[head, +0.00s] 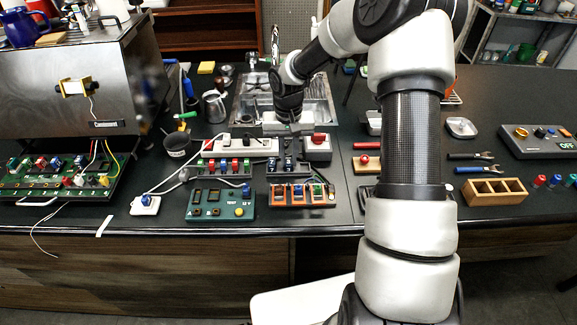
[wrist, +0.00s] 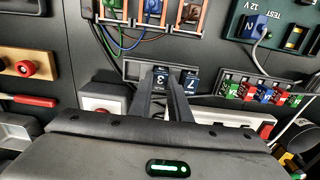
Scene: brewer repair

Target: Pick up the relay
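In the wrist view, a dark block with a blue label marked 3 (wrist: 158,86) stands in a grey holder (wrist: 133,70), beside a similar block marked 7 (wrist: 191,78). They look like relays; the frames do not show which one is meant. The holder also shows in the head view (head: 287,173), with its blue-topped blocks. My gripper (wrist: 160,74) reaches over the holder with its fingers partly apart. The block marked 3 shows between the fingers. Whether they touch it is unclear. In the head view my gripper (head: 287,130) is behind the holder, its fingertips hidden.
An orange rack (head: 302,195) and a green test board (head: 221,205) stand in front of the holder. A strip of coloured modules (head: 229,167) is to its left. A box with a red button (head: 318,148) stands close by on the right. Wires run near the holder.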

